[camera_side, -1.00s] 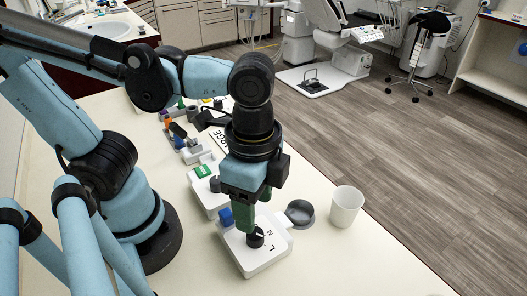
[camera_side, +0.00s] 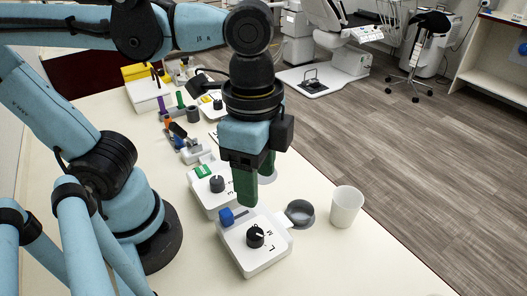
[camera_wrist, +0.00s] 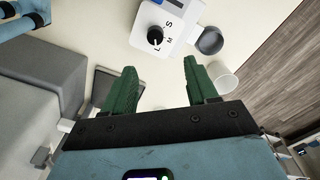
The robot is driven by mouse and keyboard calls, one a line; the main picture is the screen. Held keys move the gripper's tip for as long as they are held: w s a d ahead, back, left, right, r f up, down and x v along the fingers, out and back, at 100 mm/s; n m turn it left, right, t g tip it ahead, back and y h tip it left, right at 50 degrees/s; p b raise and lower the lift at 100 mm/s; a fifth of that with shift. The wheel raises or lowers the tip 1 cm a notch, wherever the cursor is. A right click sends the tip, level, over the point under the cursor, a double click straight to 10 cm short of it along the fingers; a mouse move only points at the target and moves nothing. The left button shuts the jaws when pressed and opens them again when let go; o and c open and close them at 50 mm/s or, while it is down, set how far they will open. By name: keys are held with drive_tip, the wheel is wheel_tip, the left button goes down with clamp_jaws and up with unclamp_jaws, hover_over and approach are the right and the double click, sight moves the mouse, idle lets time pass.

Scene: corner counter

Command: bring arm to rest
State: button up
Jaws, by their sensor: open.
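My gripper (camera_side: 256,183) has green fingers and points down above the counter. It is open and empty, raised above and behind a white box with a black knob (camera_side: 255,236), letters on its face and a blue block at its far corner. In the wrist view the fingers (camera_wrist: 158,88) stand apart, with bare counter between them. The white box (camera_wrist: 166,24) shows beyond the fingertips, its knob apart from them.
A white cup (camera_side: 346,208) and a grey round dish (camera_side: 300,212) stand right of the box. A second white knob box (camera_side: 206,199) lies behind it. Several small items line the counter further back. The counter's front (camera_side: 350,265) is clear.

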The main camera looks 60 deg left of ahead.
drive_tip(key=w+a+f+n+t, duration=0.4)
drive_tip(key=w+a+n+t, duration=0.3)
drive_tip(key=w+a+n, duration=0.3)
drive_tip(key=a, duration=0.4)
drive_tip(key=shift+w+n, duration=0.3)
drive_tip(key=shift+n, duration=0.1)
